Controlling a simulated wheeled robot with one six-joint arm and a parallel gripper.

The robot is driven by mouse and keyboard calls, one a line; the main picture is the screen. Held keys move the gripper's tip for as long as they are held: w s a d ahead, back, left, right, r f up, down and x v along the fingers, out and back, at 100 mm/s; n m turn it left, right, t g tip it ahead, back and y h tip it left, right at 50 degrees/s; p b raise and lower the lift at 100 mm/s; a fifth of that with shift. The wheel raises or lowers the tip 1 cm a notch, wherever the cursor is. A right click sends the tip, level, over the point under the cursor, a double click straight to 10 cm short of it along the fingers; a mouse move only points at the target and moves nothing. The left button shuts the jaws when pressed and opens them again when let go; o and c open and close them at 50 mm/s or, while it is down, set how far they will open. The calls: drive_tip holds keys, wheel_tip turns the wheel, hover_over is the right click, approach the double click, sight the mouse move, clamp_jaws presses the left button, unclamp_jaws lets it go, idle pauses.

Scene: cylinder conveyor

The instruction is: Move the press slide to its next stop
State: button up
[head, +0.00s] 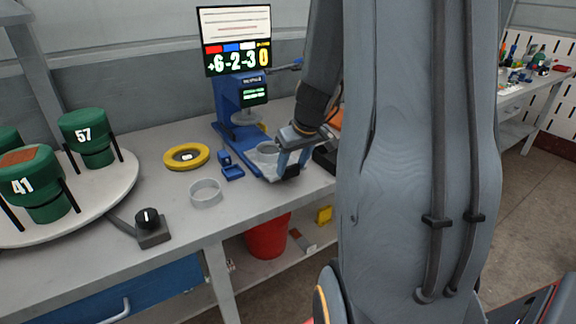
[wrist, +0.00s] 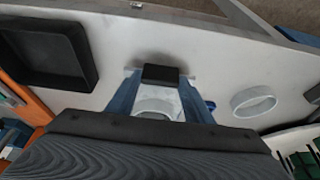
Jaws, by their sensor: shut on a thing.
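The blue press (head: 229,98) stands at the back of the bench, with its rail running forward. The press slide (head: 265,164) is a pale plate at the front of the rail, carrying a pale ring or cup (head: 267,148). A black handle (head: 292,172) is at the slide's front end; it also shows in the wrist view (wrist: 161,72). My gripper (head: 291,165) is shut on this handle, with one blue finger on each side in the wrist view (wrist: 160,78). My arm hides part of the bench to the right.
A display (head: 235,40) reads "+6 -2 -3 0". A pale ring (head: 205,193), yellow ring (head: 187,157), small blue stand (head: 231,170) and black dial box (head: 151,228) lie left of the slide. A turntable (head: 110,190) holds green cylinders. A black tray (wrist: 48,55) is close beside the gripper.

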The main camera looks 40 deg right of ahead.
drive_tip(key=shift+s, duration=0.2)
drive_tip(key=o, duration=1.5)
drive_tip(key=shift+s, duration=0.15)
drive_tip(key=shift+r, duration=0.1)
drive_tip(key=shift+v, duration=3.8)
drive_tip(key=shift+a, duration=0.1)
